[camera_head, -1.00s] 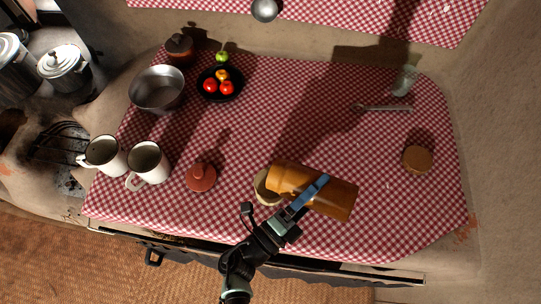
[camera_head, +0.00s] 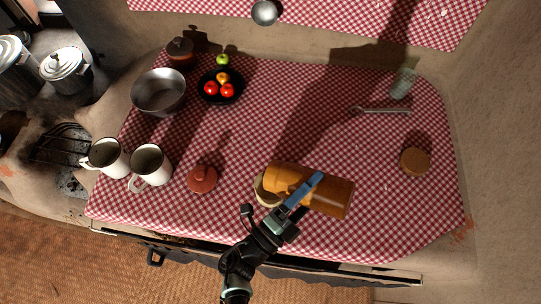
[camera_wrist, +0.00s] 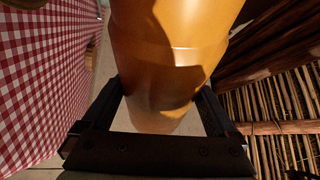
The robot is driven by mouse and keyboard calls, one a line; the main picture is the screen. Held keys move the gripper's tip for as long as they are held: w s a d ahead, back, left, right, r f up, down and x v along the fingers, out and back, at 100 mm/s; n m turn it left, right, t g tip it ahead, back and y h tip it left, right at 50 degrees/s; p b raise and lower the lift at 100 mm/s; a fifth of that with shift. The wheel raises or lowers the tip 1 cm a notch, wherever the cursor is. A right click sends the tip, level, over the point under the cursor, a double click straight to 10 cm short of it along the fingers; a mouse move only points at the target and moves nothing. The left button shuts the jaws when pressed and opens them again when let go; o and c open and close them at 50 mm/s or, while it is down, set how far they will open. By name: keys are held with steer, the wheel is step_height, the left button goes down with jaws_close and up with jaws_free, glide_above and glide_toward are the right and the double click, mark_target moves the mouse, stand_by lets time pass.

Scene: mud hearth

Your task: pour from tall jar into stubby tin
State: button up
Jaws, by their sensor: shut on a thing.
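The tall jar (camera_head: 330,197) is amber-brown and lies tilted well over, close to level, above the checked cloth, with its narrower end to the left. My gripper (camera_head: 303,190) is shut around its body. In the wrist view the jar (camera_wrist: 170,50) fills the space between my fingers (camera_wrist: 165,105). A pale round vessel, likely the stubby tin (camera_head: 262,190), is under the jar's left end and mostly hidden by it. I cannot see any stream or what is inside the tin.
A red-brown lidded pot (camera_head: 202,179) stands left of the tin, with two white mugs (camera_head: 150,166) beyond. A metal pan (camera_head: 158,91) and a black fruit bowl (camera_head: 220,86) are at the back left. A brown round lid (camera_head: 414,161), a spoon (camera_head: 382,111) and a glass (camera_head: 403,82) are right.

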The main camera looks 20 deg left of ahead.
mark_target(295, 187)
steer(key=shift+a+r+n+t+y+p, duration=0.3)
steer(key=shift+a+r+n+t+p, duration=0.3)
steer(key=shift+r+n+p, duration=0.5)
stand_by(0.3)
steer(key=shift+a+r+n+t+y+p, duration=0.25)
steer(key=shift+a+n, duration=0.25)
steer(key=shift+n, duration=0.35)
steer(key=shift+a+r+n+t+y+p, duration=0.15)
steer(key=shift+a+r+n+y+p, duration=0.25)
steer(key=shift+n, duration=0.45)
stand_by(1.6)
